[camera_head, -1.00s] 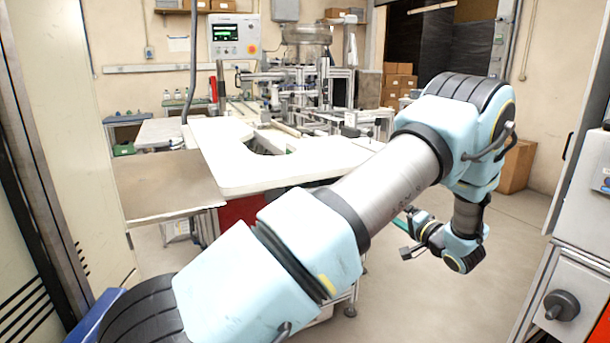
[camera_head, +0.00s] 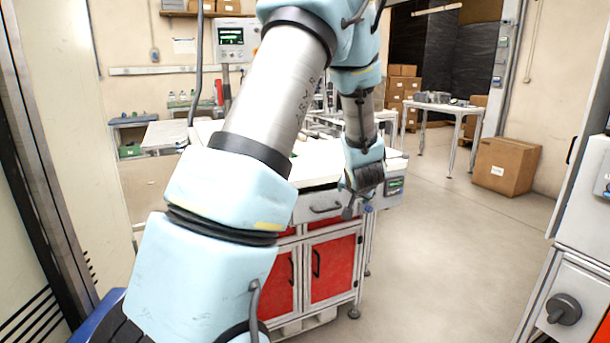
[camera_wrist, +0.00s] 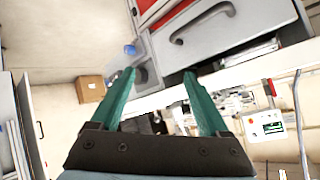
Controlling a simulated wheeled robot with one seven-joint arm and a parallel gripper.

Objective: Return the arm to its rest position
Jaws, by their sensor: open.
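My arm reaches up from the bottom of the head view, bends at the top and hangs down to the wrist in front of the white bench (camera_head: 318,165). My gripper (camera_wrist: 159,74) shows in the wrist view with two green fingers spread apart and nothing between them. In the head view its fingers cannot be made out. The wrist view is turned over, with a drawer front and its handle (camera_wrist: 203,22) beyond the fingertips. I cannot tell any tape reel in these frames.
A cabinet with red doors (camera_head: 333,268) stands under the bench. A cardboard box (camera_head: 505,166) sits on the floor at right, beside a table (camera_head: 447,107). A grey cabinet (camera_head: 580,270) stands at the right edge. The floor between is clear.

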